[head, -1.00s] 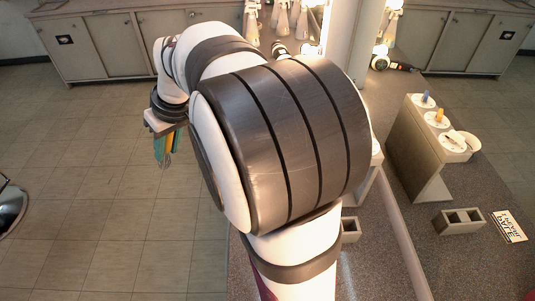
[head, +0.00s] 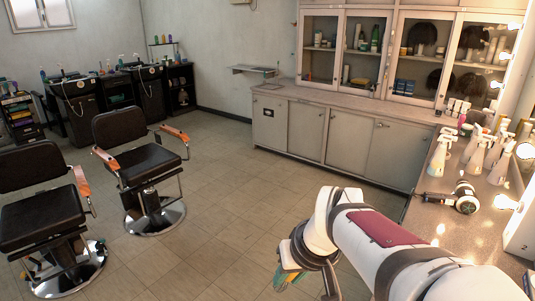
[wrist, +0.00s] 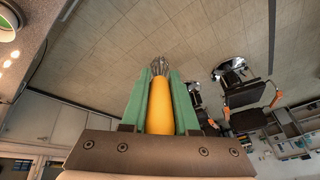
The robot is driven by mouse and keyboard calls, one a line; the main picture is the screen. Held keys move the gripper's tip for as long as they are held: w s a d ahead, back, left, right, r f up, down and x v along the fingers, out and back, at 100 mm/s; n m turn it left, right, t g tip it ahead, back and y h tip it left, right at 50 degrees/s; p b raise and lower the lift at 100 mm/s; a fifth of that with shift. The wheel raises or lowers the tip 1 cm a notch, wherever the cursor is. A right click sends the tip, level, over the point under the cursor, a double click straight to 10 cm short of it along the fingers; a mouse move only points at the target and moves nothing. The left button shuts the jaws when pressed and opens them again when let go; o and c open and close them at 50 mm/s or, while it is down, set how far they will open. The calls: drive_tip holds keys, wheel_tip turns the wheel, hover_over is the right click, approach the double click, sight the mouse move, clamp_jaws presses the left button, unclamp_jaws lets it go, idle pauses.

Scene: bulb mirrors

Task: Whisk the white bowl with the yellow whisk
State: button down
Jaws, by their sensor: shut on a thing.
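My gripper (wrist: 160,78) is shut on the yellow handle of the yellow whisk (wrist: 160,108). In the wrist view its green fingers lie on both sides of the handle, and the grey wire head points away beyond the fingertips. In the head view my gripper (head: 290,278) hangs low over the open floor, left of the counter; the whisk is hard to make out there.
Cabinets (head: 340,135) line the back wall. Two black salon chairs (head: 140,160) stand on the left. The floor (head: 215,215) between is clear.

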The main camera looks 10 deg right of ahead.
drive_tip(key=x, duration=1.5)
drive_tip(key=shift+r, duration=0.1)
wheel_tip(320, 180, up, 5)
drive_tip(key=shift+f, duration=0.1)
idle(0.5)
drive_tip(key=v, duration=0.4)
drive_tip(key=s+v, duration=0.1)
drive_tip(key=v, duration=0.7)
drive_tip(key=shift+s+d, duration=0.45)
drive_tip(key=shift+f, duration=0.1)
